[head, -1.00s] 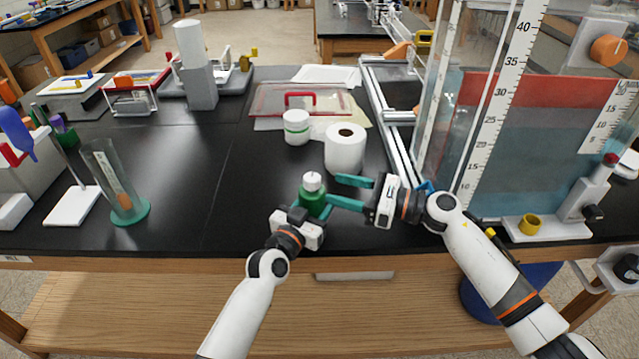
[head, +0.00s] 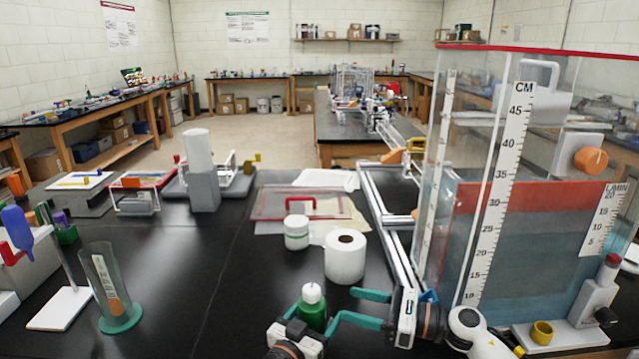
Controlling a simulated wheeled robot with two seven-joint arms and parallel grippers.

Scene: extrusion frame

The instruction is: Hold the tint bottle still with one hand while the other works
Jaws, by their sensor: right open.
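The tint bottle (head: 312,309) is green with a white cap and stands upright on the black bench near its front edge. My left gripper (head: 311,326) comes in from below and is shut on its body. A teal finger shows at the bottle's left side; much of the grip is hidden low in the view. My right gripper (head: 345,307) is open just right of the bottle. Its two teal fingers point left towards the bottle, with an empty gap between them.
A white paper roll (head: 345,257) and a white jar (head: 297,232) stand behind the bottle. The tall glass tank (head: 520,180) and metal rail (head: 385,215) close off the right. A glass cylinder (head: 108,285) stands far left. The bench (head: 200,270) left of the bottle is clear.

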